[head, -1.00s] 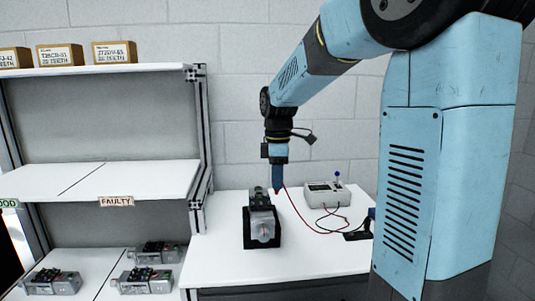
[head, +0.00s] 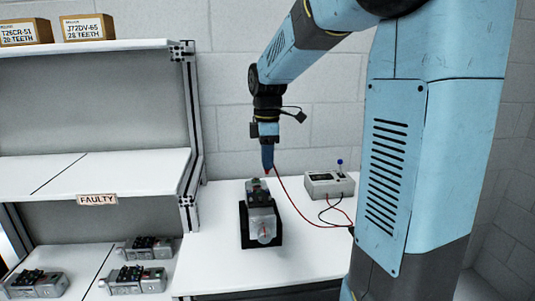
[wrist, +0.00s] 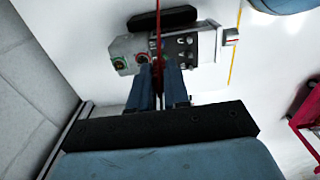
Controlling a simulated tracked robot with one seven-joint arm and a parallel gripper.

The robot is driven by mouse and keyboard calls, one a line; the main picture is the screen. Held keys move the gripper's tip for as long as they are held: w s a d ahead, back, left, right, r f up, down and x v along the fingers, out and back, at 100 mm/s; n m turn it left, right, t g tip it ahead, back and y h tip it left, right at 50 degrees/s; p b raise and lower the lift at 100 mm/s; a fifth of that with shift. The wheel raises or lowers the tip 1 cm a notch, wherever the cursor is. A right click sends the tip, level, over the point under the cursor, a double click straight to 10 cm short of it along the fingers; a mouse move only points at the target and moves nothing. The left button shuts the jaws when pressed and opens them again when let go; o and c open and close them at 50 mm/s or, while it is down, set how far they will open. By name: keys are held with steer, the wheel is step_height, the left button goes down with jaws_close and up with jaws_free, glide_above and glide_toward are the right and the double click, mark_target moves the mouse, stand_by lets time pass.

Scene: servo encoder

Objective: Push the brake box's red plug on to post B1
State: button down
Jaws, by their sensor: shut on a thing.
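My gripper (head: 267,168) points down with its fingers close together, at the upper end of the servo motor (head: 262,222). It is shut on the red plug (head: 267,175), of which only a speck of red shows at the fingertips. The red lead runs from there to the grey brake box (head: 329,186) with a blue knob. Post B1 cannot be told apart by any label. Whether the plug touches a post is hidden by the fingers.
The motor sits in a black cradle (head: 246,236) on the white table (head: 215,265). A black lead (head: 330,212) lies right of it. Shelves at left hold boxes and more motors (head: 140,280), with a FAULTY label (head: 97,199). The table around the cradle is mostly clear.

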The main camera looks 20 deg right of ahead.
steer(key=shift+s+f, duration=0.1)
steer(key=shift+f, duration=2.55)
steer(key=shift+f, duration=0.15)
stand_by(0.4)
steer(key=c, duration=1)
jaws_free()
steer(key=shift+r, duration=3.5)
